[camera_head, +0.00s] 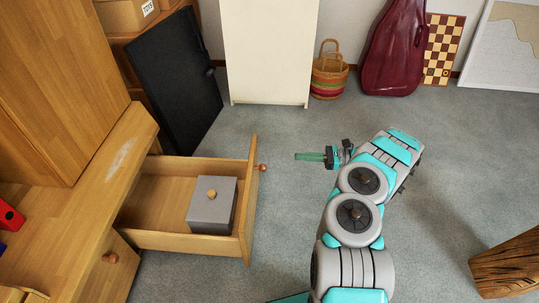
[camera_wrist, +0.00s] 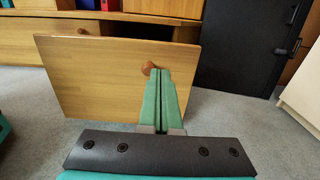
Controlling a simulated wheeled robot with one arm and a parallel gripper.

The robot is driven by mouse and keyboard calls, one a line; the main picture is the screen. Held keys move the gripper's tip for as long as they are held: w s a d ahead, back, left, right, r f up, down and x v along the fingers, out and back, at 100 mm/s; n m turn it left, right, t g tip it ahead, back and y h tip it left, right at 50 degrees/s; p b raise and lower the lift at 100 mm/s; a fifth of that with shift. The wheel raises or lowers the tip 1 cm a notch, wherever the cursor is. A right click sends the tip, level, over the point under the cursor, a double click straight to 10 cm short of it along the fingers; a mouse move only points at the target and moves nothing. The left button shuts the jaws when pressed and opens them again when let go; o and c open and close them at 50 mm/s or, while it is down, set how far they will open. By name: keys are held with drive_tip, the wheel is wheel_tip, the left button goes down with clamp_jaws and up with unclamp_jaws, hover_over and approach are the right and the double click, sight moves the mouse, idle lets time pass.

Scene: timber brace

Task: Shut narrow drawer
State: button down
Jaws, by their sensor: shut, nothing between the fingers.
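The narrow drawer (camera_head: 185,240) is wooden and stands pulled out from the wooden cabinet at the left of the head view. A grey box (camera_head: 212,206) with a round wooden knob on top sits inside it. The drawer's front panel (camera_wrist: 95,75) faces me in the wrist view, with its round knob (camera_wrist: 148,67) near the fingertips. The knob also shows in the head view (camera_head: 263,167). My gripper (camera_head: 297,156) has green fingers, shut and empty, pointing at the drawer front from the right. In the head view a gap shows between fingertips and knob.
The cabinet top (camera_head: 92,180) runs along the left, with a second knob (camera_head: 110,257) below it. A black panel (camera_head: 172,78) leans behind the drawer. A white cabinet (camera_head: 270,50), a basket (camera_head: 329,72) and a red case (camera_head: 394,50) line the wall.

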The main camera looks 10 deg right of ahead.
drive_tip(key=x, duration=1.4)
drive_tip(key=shift+f, duration=0.1)
